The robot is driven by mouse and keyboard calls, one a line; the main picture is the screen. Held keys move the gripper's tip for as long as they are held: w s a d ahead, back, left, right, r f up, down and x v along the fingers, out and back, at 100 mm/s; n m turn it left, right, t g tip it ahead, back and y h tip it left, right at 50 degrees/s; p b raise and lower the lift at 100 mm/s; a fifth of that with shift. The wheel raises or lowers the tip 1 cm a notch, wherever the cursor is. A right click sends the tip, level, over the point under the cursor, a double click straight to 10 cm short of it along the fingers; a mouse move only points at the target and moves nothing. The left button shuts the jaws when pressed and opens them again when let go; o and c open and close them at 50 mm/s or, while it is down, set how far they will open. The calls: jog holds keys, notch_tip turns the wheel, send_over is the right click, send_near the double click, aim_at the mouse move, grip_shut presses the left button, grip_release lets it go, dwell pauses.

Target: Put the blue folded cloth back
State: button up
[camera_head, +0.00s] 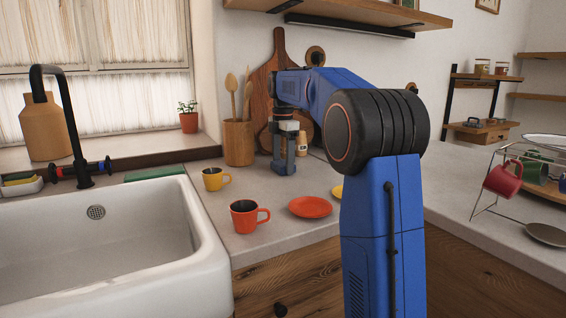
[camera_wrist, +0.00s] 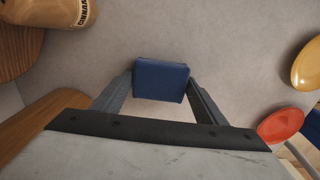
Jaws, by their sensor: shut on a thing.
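The blue folded cloth (camera_wrist: 162,80) is a small dark blue block between the two fingertips in the wrist view. My gripper (camera_wrist: 161,84) is shut on it, with a finger at each side. In the head view my gripper (camera_head: 284,170) points down at the back of the counter, right of the wooden utensil holder. There I cannot clearly tell the cloth from the fingers. Whether the cloth touches the counter is hard to tell.
A utensil holder (camera_head: 239,143) and cutting board (camera_head: 262,85) stand close by. A yellow cup (camera_head: 214,180), orange cup (camera_head: 245,217) and orange plate (camera_head: 310,207) sit in front. A yellow plate (camera_wrist: 308,65) is nearby. The sink (camera_head: 110,235) is left; a dish rack (camera_head: 497,185) is right.

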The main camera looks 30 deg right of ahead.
aim_at(283, 163)
jog(key=o, duration=1)
jog(key=shift+f, duration=0.1)
notch_tip(283, 163, up, 12)
dwell(0.4)
